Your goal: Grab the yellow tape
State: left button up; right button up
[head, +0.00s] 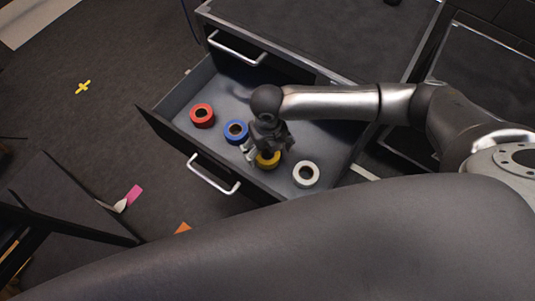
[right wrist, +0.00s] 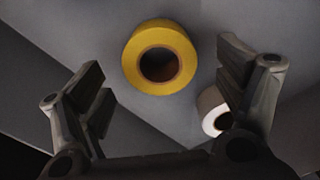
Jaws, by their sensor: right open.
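The yellow tape (head: 267,160) lies in the open drawer, partly hidden by my right gripper (head: 268,146) in the head view. In the right wrist view the yellow tape (right wrist: 160,57) shows whole, with its dark centre hole, ahead of the gap between the fingers. My right gripper (right wrist: 165,95) is open and empty, its two fingers apart on either side. I cannot tell its exact height above the tape. My left gripper does not show.
The drawer (head: 178,140) also holds a red tape (head: 194,119), a blue tape (head: 229,136) and a white tape (head: 298,177). The white tape is close to the right finger in the right wrist view (right wrist: 205,103). The drawer has a metal handle (head: 213,178) and raised walls.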

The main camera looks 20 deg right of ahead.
jog(key=shift+f, duration=1.4)
jog(key=shift+w, duration=0.1)
jog(key=c, duration=1.1)
jog(key=shift+r, duration=0.1)
